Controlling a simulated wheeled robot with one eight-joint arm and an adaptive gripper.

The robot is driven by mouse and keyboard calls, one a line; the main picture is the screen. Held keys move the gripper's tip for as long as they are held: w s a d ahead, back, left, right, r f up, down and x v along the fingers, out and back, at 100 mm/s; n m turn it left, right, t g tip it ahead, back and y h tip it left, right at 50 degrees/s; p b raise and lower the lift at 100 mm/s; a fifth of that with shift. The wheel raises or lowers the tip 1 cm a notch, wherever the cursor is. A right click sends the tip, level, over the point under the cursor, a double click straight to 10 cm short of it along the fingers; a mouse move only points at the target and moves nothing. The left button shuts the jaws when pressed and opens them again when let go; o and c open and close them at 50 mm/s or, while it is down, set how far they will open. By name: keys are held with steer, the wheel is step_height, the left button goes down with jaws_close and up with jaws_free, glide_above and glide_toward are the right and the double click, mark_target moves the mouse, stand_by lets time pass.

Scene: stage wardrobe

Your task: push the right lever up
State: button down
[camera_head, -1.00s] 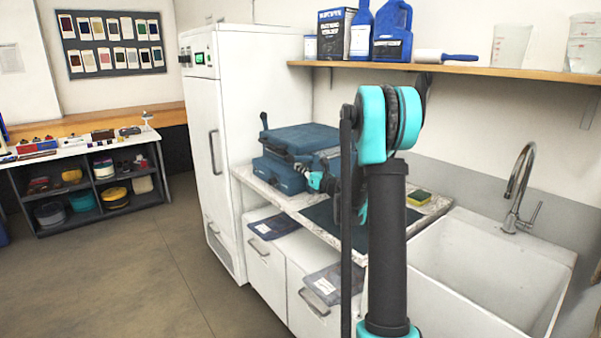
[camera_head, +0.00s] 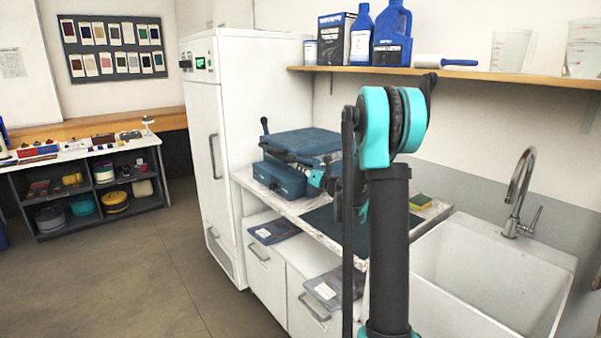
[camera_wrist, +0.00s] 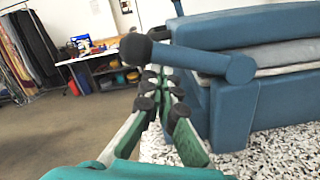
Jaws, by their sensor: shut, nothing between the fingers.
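A blue press (camera_head: 283,178) with a flat upper plate stands on the speckled counter. One lever (camera_head: 265,126) stands upright at its far left side. The nearer lever (camera_wrist: 195,58), which I take as the right one, shows large in the wrist view. It runs from a blue pivot at the right to a black knob at the left, nearly level with the knob end slightly higher. My gripper (camera_wrist: 165,88) is shut and empty, its tips close beside and below this lever's arm. Whether they touch is unclear. In the head view my gripper (camera_head: 290,157) is small at the press's front.
A white cabinet (camera_head: 250,110) stands left of the press. A sink (camera_head: 480,270) with a tap and a yellow-green sponge (camera_head: 420,200) lie to the right. A shelf (camera_head: 450,76) with bottles runs above. Open floor (camera_head: 140,270) lies to the left.

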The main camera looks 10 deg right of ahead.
mark_target(299, 158)
steer(key=r+m, duration=0.1)
steer(key=m, duration=0.1)
steer(key=r+m, duration=0.1)
steer(key=r, duration=0.1)
steer(key=shift+w+d+m, duration=0.2)
steer(key=shift+d+m, duration=0.15)
steer(key=shift+m, duration=0.05)
steer(key=w+d+r+m, duration=0.1)
steer(key=w+d+r, duration=0.1)
steer(key=d+r, duration=0.2)
steer(key=shift+w+r, duration=0.25)
steer(key=shift+r, duration=0.2)
steer(key=shift+d+r, duration=0.1)
steer(key=shift+d, duration=0.15)
